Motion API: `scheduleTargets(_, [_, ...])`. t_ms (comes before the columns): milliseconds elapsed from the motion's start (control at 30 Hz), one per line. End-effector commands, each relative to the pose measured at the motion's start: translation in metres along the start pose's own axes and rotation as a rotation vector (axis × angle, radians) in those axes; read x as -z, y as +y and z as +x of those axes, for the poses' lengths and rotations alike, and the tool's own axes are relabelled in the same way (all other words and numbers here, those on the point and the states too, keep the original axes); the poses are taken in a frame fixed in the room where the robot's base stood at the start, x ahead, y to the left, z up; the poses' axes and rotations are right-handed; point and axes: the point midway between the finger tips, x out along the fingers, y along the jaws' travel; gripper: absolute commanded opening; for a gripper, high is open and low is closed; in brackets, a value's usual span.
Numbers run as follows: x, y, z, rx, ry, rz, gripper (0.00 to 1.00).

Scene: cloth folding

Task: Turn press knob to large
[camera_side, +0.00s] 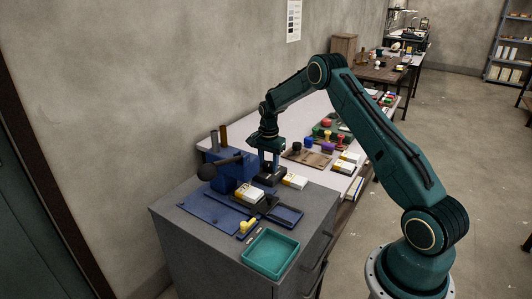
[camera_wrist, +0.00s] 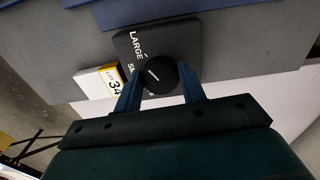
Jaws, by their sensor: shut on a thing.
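In the wrist view a round black press knob (camera_wrist: 160,77) with a short white pointer line sits on a dark plate (camera_wrist: 187,42). The plate is printed with LARGE at upper left and a partly hidden word starting with S below it. My gripper (camera_wrist: 160,86) is shut on the knob, one blue finger on each side. The pointer slants on the knob's top; its exact setting is too small to tell. In the side view my gripper (camera_side: 269,174) points down onto the plate, beside the blue press (camera_side: 232,172); its fingers hide the knob there.
The press lever ends in a black ball (camera_side: 206,172). A blue base (camera_side: 203,209), a yellow piece (camera_side: 247,225) and a teal tray (camera_side: 271,253) are nearer the front. A bench with stamps stands behind.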

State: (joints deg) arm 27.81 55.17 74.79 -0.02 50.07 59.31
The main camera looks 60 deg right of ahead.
Motion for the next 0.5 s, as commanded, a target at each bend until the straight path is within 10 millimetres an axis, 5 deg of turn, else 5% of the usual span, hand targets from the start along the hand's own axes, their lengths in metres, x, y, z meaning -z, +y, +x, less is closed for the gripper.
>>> scheduleTargets(200, [0.0002,-0.0001,-0.0003,0.000,0.001,0.003,0.17])
scheduleTargets(233, [0.0002,-0.0001,-0.0003,0.000,0.001,0.003,0.42])
scheduleTargets(333, [0.0002,-0.0001,-0.0003,0.001,0.001,0.002,0.62])
scheduleTargets(500, [0.0002,-0.0001,-0.0002,0.001,0.001,0.001,0.62])
